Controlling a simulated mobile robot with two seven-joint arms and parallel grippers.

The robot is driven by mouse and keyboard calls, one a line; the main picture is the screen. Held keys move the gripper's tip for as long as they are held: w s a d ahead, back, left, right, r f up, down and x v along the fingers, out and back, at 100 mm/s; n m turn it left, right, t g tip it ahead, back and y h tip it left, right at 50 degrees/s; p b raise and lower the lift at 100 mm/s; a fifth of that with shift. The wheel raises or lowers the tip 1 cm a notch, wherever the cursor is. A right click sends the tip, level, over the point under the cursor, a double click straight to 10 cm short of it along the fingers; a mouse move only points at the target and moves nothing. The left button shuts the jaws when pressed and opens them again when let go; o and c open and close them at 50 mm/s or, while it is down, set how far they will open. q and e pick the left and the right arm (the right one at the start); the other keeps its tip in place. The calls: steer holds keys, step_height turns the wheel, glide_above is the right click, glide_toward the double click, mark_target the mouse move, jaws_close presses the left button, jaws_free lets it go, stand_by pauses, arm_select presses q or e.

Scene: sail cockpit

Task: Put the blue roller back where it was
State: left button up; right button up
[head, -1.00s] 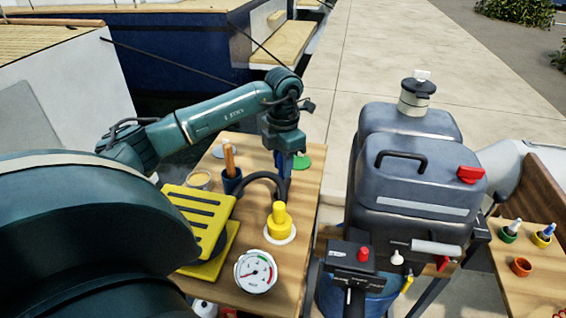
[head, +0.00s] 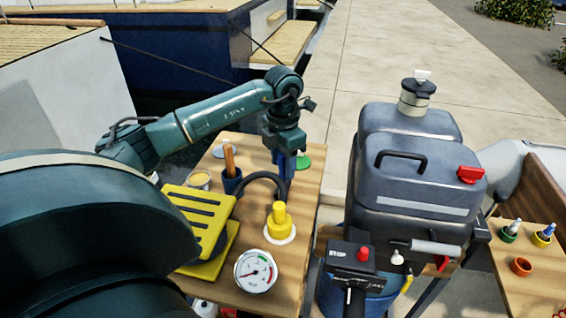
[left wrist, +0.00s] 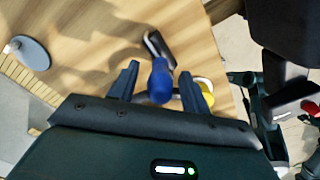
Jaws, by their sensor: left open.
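The blue roller (left wrist: 160,82) shows in the left wrist view as a blue handle between the two dark fingers of my left gripper (left wrist: 159,72). The fingers are apart, one on each side of it, and a gap shows on both sides. In the head view my left gripper (head: 287,160) points down over the far part of the wooden table, with some of the blue roller (head: 289,173) showing at its fingers. The roller's lower end and what it rests on are hidden. My right gripper is not in view.
Nearby are a yellow knob (head: 279,218), a brown-handled tool in a dark blue cup (head: 232,182), yellow slotted plates (head: 197,215) and a gauge (head: 255,271). Grey tanks (head: 410,185) stand farther right.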

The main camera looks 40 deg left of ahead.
arm_select(q)
step_height(320, 180, up, 12)
steer(key=shift+f, duration=0.2)
stand_by(0.6)
